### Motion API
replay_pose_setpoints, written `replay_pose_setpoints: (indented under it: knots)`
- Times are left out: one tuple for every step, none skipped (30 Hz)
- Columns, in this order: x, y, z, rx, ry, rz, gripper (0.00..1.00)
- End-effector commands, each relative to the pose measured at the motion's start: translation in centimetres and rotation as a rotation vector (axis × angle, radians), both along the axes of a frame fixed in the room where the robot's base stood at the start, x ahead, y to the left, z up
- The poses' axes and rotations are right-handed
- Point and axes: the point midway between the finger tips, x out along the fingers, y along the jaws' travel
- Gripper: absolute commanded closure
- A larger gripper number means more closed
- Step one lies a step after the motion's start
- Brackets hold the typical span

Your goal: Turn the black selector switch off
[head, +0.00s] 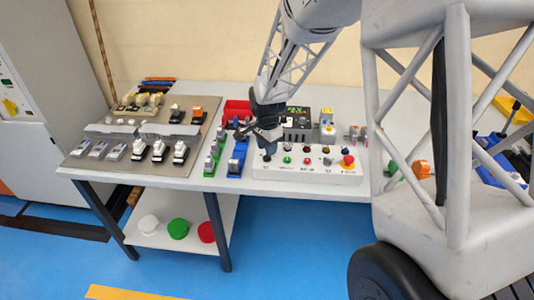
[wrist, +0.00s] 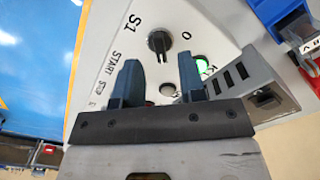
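The black selector switch (wrist: 159,41) sits on the white control panel (wrist: 100,40) in the wrist view, marked S1 on one side and 0 on the other. Its knob looks roughly upright in that picture; I cannot tell which setting it points to. My gripper (wrist: 158,60) is open and empty, its two blue fingers apart, with the switch just beyond and between the fingertips, seemingly untouched. In the head view my gripper (head: 268,147) hangs over the left end of the panel (head: 305,174) and partly hides the switch there.
A green button (wrist: 203,67) lies close to the right finger. A red knob (head: 348,160) stands at the panel's right end. Blue (head: 237,158) and green (head: 211,160) blocks stand left of the panel. A red bin (head: 237,110) and a dark module (head: 298,122) are behind.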

Motion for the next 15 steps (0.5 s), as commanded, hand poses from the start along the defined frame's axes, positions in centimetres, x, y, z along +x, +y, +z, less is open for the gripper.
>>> replay_pose_setpoints:
  knots:
    - [0.0, 0.0, -0.6, 0.0, 0.001, 0.0, 0.63]
    - [0.0, 0.0, -0.9, -0.001, 0.001, 0.0, 0.63]
    - [0.0, 0.0, -1.4, 0.0, 0.0, 0.0, 0.63]
    - [0.0, 0.0, -1.6, 0.0, 0.0, 0.0, 0.63]
    - [0.0, 0.0, -1.9, 0.0, 0.0, 0.0, 0.63]
    - [0.0, 0.0, -2.2, 0.0, 0.0, 0.0, 0.63]
    - [0.0, 0.0, -2.4, 0.0, 0.0, 0.0, 0.63]
    - [0.0, 0.0, -2.6, 0.0, 0.0, 0.0, 0.63]
    - [0.0, 0.0, -2.7, 0.0, 0.0, 0.0, 0.63]
    - [0.0, 0.0, -2.8, 0.0, -0.001, 0.0, 0.63]
    - [0.0, 0.0, -2.9, 0.0, -0.001, 0.0, 0.63]
    - [0.0, 0.0, -3.0, 0.0, -0.001, 0.0, 0.63]
    - [0.0, 0.0, -3.1, 0.001, -0.002, 0.0, 0.63]
    - [0.0, 0.0, -3.1, 0.001, -0.002, 0.0, 0.63]
    - [0.0, 0.0, -3.1, 0.001, -0.002, 0.0, 0.63]
